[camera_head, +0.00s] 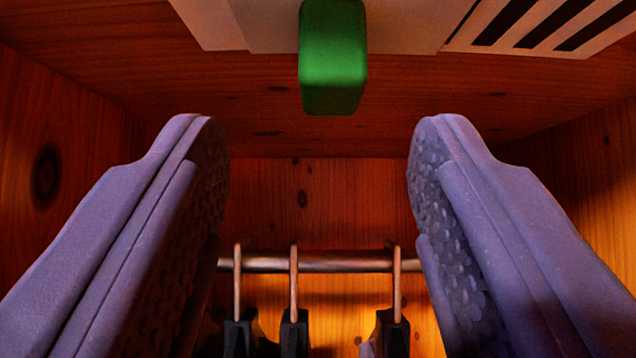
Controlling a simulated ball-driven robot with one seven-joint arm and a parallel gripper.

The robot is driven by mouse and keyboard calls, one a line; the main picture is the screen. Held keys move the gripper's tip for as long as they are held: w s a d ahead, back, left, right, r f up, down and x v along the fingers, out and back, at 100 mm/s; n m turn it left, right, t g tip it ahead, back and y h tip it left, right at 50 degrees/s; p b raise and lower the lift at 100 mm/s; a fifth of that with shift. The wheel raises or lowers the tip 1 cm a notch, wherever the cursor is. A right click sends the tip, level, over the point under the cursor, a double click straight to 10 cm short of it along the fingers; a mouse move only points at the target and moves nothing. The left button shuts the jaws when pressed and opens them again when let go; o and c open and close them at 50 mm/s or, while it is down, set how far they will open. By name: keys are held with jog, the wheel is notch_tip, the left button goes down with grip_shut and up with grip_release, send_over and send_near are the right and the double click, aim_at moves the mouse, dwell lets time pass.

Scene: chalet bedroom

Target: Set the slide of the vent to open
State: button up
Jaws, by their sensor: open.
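The vent (420,32) is a pale plate on the wooden ceiling at the top of the view, cut off by the picture's edge. Dark slots show in its right part. A green block-shaped knob (333,58) sticks out from the plate near the middle; it looks like the handle of the slide. My gripper (319,150) is open, with one purple, dimpled finger at the left and one at the right. The knob is above and between the fingertips in the picture, and neither finger touches it. The gap between the fingers is empty.
Wooden walls enclose the space on the left, right and back. Below, beyond the fingers, a metal rail (345,262) runs across, with several hooks and dark hangers (294,330) on it. The room between the fingers and the back wall above the rail is clear.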

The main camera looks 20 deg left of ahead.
jog(key=w+d+f+g+h+b, duration=0.2)
jog(key=d+f+g+b, duration=0.4)
jog(key=d+b, duration=0.5)
jog(key=s+d+f+m+g+h+b, duration=0.3)
jog(key=s+d+f, duration=0.6)
jog(key=d, duration=0.4)
jog(key=f+g+h+b, duration=0.1)
jog(key=h+b, duration=0.1)
jog(key=b, duration=0.1)
jog(key=shift+f+g, duration=0.3)
jog(key=shift+f, duration=0.05)
